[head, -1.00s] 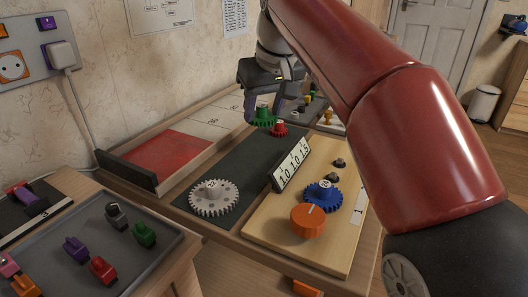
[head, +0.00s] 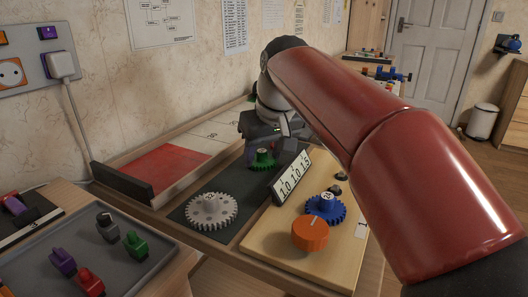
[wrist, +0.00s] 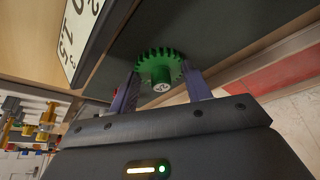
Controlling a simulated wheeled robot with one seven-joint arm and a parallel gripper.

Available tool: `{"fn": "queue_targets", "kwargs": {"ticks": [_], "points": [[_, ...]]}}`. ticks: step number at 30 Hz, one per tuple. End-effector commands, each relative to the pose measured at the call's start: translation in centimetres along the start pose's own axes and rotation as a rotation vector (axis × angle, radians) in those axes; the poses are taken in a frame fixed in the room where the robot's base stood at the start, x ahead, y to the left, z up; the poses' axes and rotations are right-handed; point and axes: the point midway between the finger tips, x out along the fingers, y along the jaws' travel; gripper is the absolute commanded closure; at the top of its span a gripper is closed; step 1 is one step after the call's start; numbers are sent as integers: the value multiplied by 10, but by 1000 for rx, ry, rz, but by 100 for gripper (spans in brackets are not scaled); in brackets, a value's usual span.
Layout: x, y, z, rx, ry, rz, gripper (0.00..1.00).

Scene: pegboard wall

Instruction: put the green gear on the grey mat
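The green gear (head: 263,160) lies flat on the far part of the dark grey mat (head: 190,211), hub up, as far as the head view shows. My gripper (head: 264,151) is right over it, pointing down. In the wrist view the green gear (wrist: 160,66) shows between and just beyond the two purple fingers (wrist: 161,72). Gaps show between each finger and the hub, so the fingers look open around it, not clamped. My arm and gripper hide the area behind the gear.
A light grey gear (head: 211,210) lies on the near part of the mat. To the right are a number plate (head: 291,177), a blue gear (head: 326,207) and an orange knob (head: 310,233) on a wooden board. A red-floored tray (head: 165,163) lies left.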

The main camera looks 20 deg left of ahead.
Motion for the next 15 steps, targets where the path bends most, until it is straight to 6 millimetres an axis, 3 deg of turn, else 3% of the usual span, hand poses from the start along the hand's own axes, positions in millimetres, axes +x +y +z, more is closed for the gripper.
{"fn": "queue_targets", "kwargs": {"ticks": [1, 4, 15], "points": [[0, 0, 0, 0, 0, 0, 44], [0, 0, 0, 0, -1, 0, 32], [-7, 0, -2, 0, -1, 0, 32]]}}
